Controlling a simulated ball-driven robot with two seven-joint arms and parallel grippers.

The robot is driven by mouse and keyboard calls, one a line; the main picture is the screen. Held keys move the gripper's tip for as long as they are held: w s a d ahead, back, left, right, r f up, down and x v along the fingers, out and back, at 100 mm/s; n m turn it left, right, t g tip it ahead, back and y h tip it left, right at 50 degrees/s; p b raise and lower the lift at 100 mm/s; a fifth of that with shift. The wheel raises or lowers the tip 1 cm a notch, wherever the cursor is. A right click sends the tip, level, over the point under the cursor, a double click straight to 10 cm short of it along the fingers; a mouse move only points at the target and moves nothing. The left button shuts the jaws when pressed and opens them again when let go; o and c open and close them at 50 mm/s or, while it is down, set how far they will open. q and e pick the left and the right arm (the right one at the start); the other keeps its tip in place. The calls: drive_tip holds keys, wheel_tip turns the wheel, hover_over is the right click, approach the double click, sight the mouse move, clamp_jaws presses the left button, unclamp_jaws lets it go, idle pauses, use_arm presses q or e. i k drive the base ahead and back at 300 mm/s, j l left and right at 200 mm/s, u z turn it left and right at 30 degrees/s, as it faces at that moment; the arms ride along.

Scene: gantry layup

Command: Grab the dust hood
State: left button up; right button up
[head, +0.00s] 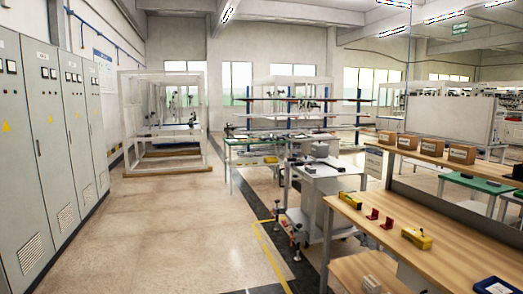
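I cannot pick out a dust hood with certainty. A small dark grey item (320,149) sits on top of the white cart (319,172) in the middle, too small to identify. A yellow tool (417,238) lies on the wooden workbench at right, and a second yellow item (351,200) lies near the bench's left corner. Two small red pieces (380,218) lie between them. Neither of my grippers shows in the head view.
Grey electrical cabinets (45,150) line the left wall. A white gantry frame (162,120) stands at the back. Several cardboard boxes (462,154) sit on a shelf above the wooden workbench (450,265). The floor (180,235) between cabinets and cart is clear.

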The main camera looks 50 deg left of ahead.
sight(319, 149)
drive_tip(key=u, duration=1.35)
drive_tip(key=i+j+u, duration=0.3)
drive_tip(key=i, duration=1.2)
drive_tip(key=i+u, duration=0.25)
drive_tip(key=i, duration=1.85)
drive_tip(key=i+j+z, duration=0.15)
drive_tip(key=i, duration=1)
drive_tip(key=i+j+z, duration=0.1)
drive_tip(key=i+z, duration=0.2)
drive_tip(key=z, duration=0.15)
drive_tip(key=i+j+z, duration=0.2)
drive_tip(key=z, duration=0.2)
drive_tip(key=i+j+z, duration=0.3)
drive_tip(key=z, duration=0.15)
drive_tip(key=i+j+z, duration=0.4)
drive_tip(key=k, duration=0.1)
